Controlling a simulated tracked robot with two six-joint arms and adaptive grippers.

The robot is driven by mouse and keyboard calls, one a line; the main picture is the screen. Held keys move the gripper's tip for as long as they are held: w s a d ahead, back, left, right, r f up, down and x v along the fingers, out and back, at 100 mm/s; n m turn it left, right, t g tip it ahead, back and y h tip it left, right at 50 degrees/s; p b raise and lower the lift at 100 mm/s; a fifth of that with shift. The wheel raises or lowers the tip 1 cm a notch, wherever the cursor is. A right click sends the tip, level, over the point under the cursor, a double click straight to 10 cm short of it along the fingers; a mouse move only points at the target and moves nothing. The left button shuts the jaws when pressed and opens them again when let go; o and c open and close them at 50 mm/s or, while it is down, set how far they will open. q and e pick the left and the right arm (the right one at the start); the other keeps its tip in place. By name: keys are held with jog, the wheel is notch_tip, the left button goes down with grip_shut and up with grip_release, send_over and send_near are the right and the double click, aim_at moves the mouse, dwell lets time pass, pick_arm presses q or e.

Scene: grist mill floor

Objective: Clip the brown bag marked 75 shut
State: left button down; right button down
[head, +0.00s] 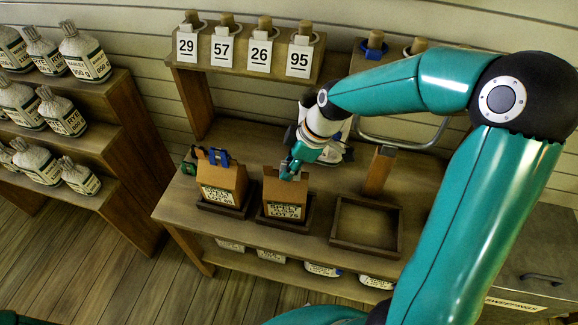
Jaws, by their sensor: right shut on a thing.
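The brown bag (284,194) stands upright in the middle dark tray of the bench; its label reads spelt and a lot number that looks like 75. My right gripper (289,172) is at the bag's top edge, coming down from behind. It is shut on a small teal-green thing that seems to be a clip; fingers and clip are hard to tell apart. Whether it touches the bag I cannot tell. A second brown bag (222,182) to the left has a blue clip (213,156) on its top. My left gripper is out of view.
An empty wooden tray (365,244) lies to the right, with a wooden block (379,171) behind it. A small green object (188,168) is at the bench's left end. Numbered tags (222,50) hang above. Shelves of white sacks (84,55) stand left.

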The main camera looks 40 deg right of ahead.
dwell(0.3)
jog(key=c, duration=0.9)
grip_release()
jog(key=shift+o, duration=0.2)
jog(key=shift+r+p, duration=1.75)
jog(key=shift+r, duration=1.25)
jog(key=shift+f, duration=0.1)
